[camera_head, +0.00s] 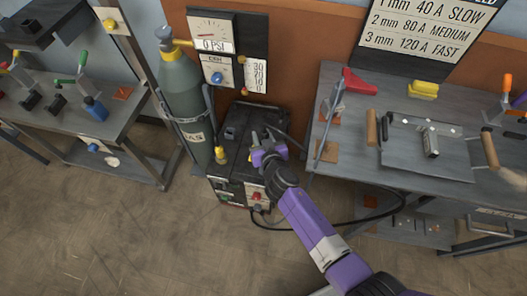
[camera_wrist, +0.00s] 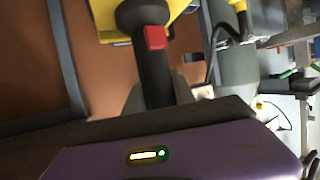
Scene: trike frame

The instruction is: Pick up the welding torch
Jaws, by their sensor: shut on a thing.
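The welding torch (camera_wrist: 156,72) shows in the wrist view as a black handle with a red button near its top. My gripper (camera_wrist: 152,92) is shut on the handle, with the handle standing out between the fingers. In the head view my gripper (camera_head: 262,148) is above the dark welding machine (camera_head: 235,165). The torch is small and mostly hidden by my gripper there, so its outline is unclear. I cannot tell whether it still touches its holder or the machine.
A grey-green gas cylinder (camera_head: 188,95) stands left of the machine. A workbench (camera_head: 340,185) with metal parts and clamps is to the right, and another bench (camera_head: 90,125) is at left. A black cable (camera_head: 335,221) loops beside the machine. The floor in front is clear.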

